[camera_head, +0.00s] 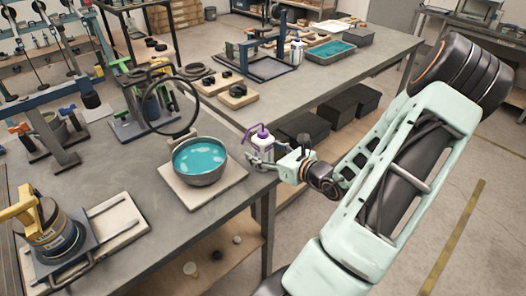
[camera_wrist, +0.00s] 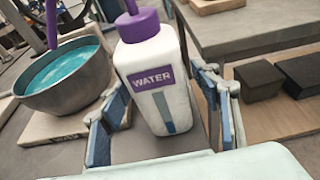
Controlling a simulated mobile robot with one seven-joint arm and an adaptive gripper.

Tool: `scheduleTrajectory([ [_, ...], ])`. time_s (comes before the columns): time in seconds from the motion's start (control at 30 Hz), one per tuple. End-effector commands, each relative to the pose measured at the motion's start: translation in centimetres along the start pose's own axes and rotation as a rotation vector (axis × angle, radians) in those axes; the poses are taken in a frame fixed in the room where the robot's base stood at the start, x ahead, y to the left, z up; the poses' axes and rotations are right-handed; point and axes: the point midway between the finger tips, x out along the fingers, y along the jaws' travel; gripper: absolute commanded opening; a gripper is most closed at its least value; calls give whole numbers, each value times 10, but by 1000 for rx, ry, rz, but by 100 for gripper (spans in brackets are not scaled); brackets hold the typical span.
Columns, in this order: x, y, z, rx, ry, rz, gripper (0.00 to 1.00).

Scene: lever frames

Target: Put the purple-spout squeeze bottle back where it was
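The white squeeze bottle with a purple cap and spout (camera_head: 262,150) is upright in the head view, at the right edge of the near workbench (camera_head: 110,185). In the wrist view the bottle (camera_wrist: 160,85) shows a purple "WATER" label. My gripper (camera_head: 262,163) reaches it from the right. In the wrist view my gripper's two fingers (camera_wrist: 160,100) lie on either side of the bottle, their tips against its sides. I cannot tell whether its base touches the bench. A metal bowl of blue-green liquid (camera_head: 201,178) stands left of it; it also shows in the wrist view (camera_wrist: 63,88).
A yellow-topped device (camera_head: 45,232) stands at front left. A second bench (camera_head: 295,90) lies behind, holding another white bottle (camera_head: 297,52) and a liquid-filled tray (camera_head: 330,50). Dark boxes (camera_head: 305,128) sit below.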

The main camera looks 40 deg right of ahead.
Motion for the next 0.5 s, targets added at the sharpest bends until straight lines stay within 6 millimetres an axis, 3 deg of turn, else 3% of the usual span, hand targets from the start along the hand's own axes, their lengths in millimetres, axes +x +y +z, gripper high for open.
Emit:
scheduleTrajectory([
  [0.3,-2,0,6,0,-1,0,57],
  [0.5,-38,-2,4,-2,1,-5,57],
])
